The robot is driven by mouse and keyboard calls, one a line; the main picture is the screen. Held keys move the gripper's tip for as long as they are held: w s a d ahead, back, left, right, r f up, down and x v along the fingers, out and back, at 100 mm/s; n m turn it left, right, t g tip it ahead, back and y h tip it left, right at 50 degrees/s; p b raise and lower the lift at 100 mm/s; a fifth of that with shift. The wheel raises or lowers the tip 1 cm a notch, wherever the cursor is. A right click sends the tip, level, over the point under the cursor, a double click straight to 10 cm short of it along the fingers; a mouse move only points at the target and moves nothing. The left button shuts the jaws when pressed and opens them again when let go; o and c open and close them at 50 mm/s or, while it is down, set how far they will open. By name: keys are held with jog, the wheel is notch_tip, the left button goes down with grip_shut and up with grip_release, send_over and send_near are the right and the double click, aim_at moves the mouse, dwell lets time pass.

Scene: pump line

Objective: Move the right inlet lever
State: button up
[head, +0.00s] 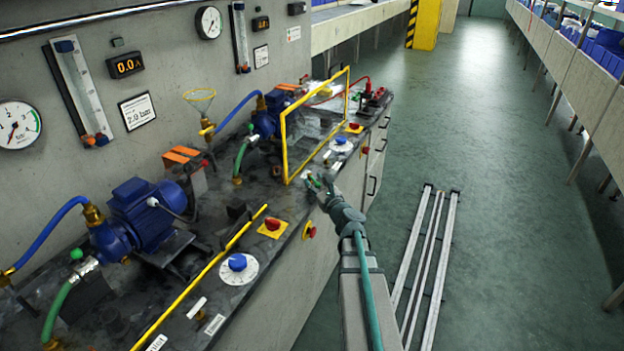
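My gripper (317,179) is over the bench's front edge, in front of the far pump station and near the yellow frame's lower corner. It is small in the picture; its two fingertips look apart, with nothing visible between them. A small green knob (251,127) sits by the far blue pump (268,118), above a green hose; it looks like the right inlet lever. The lever's own arm is too small to make out. My gripper is well apart from it, to the right and nearer. A similar green knob (76,253) is at the near pump (143,215).
A yellow upright frame (284,140) stands on the bench between my gripper and the far pump. A yellow rail (200,278) runs along the near station. Red knobs (273,224) and blue dials (238,262) line the front.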

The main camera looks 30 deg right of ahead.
jog(key=s, duration=0.9)
jog(key=shift+a, duration=0.35)
